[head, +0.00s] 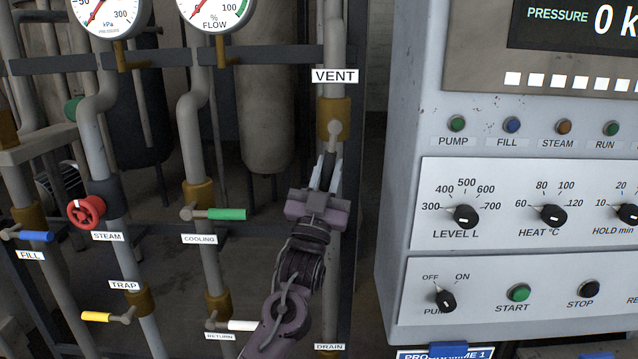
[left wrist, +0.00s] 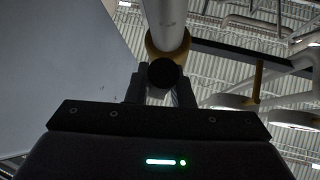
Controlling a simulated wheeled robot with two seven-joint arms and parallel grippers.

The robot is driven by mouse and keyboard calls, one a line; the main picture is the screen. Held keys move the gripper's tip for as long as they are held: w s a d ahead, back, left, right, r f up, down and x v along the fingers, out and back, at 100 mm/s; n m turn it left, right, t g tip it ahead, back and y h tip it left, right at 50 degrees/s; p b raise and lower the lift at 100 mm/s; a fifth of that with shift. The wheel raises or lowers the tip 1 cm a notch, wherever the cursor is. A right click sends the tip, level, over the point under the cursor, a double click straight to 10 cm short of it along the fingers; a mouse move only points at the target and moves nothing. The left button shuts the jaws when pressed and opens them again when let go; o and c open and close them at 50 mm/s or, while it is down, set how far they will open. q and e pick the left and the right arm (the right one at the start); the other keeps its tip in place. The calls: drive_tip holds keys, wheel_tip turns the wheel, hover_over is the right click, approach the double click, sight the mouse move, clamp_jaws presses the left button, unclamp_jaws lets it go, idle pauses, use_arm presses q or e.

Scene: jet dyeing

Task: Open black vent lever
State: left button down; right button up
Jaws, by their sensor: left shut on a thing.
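The vent valve (head: 333,112) is a brass body on a vertical grey pipe, under the white VENT label (head: 335,76). Its metal lever hub (head: 335,130) faces me, and the lever runs down from it. My left gripper (head: 327,172) is just below the hub, shut on the black vent lever, mostly hidden by the fingers in the head view. In the left wrist view the lever's round black end (left wrist: 165,73) shows between the fingertips, in front of the brass body (left wrist: 165,50). My right gripper is in neither view.
The control cabinet (head: 402,150) stands close on the right. On the left are the red steam handwheel (head: 86,212), the green cooling lever (head: 227,214), the white return lever (head: 243,326), and blue and yellow levers. A dark frame post (head: 354,200) stands just right of the vent pipe.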

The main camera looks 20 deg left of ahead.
use_arm(q)
drive_tip(key=shift+w+d+f+n+y+b, duration=0.1)
drive_tip(key=shift+d+n+y+b, duration=0.25)
drive_tip(key=shift+n+y, duration=0.7)
drive_tip(key=shift+w+d+f+n+y+b, duration=0.1)
drive_tip(key=shift+d+n+y+b, duration=0.2)
drive_tip(key=shift+n+y, duration=0.7)
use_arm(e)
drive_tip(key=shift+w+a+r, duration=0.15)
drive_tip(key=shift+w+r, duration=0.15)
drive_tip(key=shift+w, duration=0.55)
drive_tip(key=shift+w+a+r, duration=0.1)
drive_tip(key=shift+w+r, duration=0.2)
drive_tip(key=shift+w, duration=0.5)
use_arm(q)
drive_tip(key=c, duration=1.3)
unclamp_jaws()
drive_tip(key=shift+r, duration=0.1)
drive_tip(key=b+v, duration=0.1)
drive_tip(key=v, duration=0.6)
drive_tip(key=shift+s+f, duration=0.25)
drive_tip(key=shift+f, duration=0.1)
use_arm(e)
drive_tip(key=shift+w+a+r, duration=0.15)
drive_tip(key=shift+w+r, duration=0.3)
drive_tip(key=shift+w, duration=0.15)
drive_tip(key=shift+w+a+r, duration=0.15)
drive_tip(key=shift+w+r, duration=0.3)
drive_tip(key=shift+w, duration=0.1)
